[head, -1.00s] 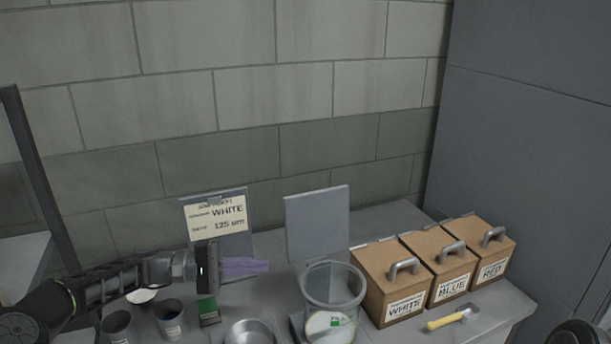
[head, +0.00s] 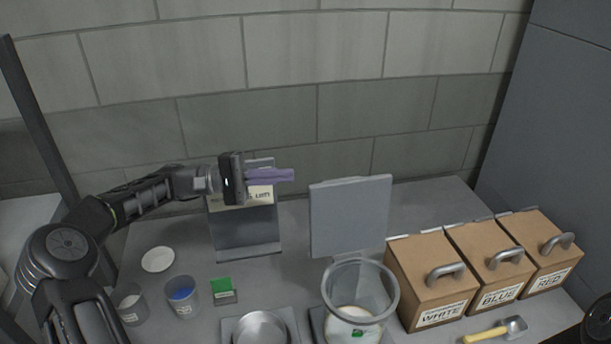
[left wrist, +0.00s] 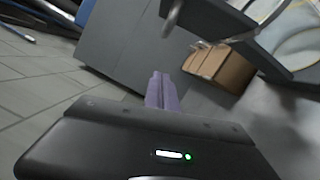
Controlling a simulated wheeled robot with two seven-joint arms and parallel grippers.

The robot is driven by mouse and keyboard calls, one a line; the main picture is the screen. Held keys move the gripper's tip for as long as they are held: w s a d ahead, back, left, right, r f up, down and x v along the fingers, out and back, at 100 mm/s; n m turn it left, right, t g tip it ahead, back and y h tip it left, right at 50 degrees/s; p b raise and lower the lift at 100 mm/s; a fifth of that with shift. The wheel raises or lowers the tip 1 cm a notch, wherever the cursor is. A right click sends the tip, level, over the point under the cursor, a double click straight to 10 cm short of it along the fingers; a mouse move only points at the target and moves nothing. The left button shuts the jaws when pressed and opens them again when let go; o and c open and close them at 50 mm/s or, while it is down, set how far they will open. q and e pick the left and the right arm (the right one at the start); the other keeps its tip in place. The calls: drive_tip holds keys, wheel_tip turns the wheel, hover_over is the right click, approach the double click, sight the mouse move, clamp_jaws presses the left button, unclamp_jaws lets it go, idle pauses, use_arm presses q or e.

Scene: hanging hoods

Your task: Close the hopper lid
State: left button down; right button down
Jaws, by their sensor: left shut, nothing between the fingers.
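The hopper (head: 390,300) is a clear round vessel with a grey rim, at the front centre of the bench. Its square grey lid (head: 350,217) stands upright behind the rim, so the hopper's mouth is open. Pale material with a small green mark shows low in the hopper. My left gripper (head: 291,175) has purple fingers, shut and empty. It is raised in front of the sign, left of the lid's upper edge and apart from it. In the left wrist view its fingers (left wrist: 161,90) are together. My right gripper is not in view.
Three brown lidded boxes, white (head: 432,285), blue (head: 492,262) and red (head: 541,250), stand right of the hopper. A yellow-handled scoop (head: 487,333) lies before them. The sign stand (head: 245,238), cups (head: 182,297), a green block (head: 222,290) and a metal bowl (head: 260,329) are to the left.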

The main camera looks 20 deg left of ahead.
use_arm(q)
drive_tip(key=d+r, duration=0.2)
drive_tip(key=d, duration=0.9)
drive_tip(key=shift+s, duration=0.2)
drive_tip(key=shift+d, duration=0.1)
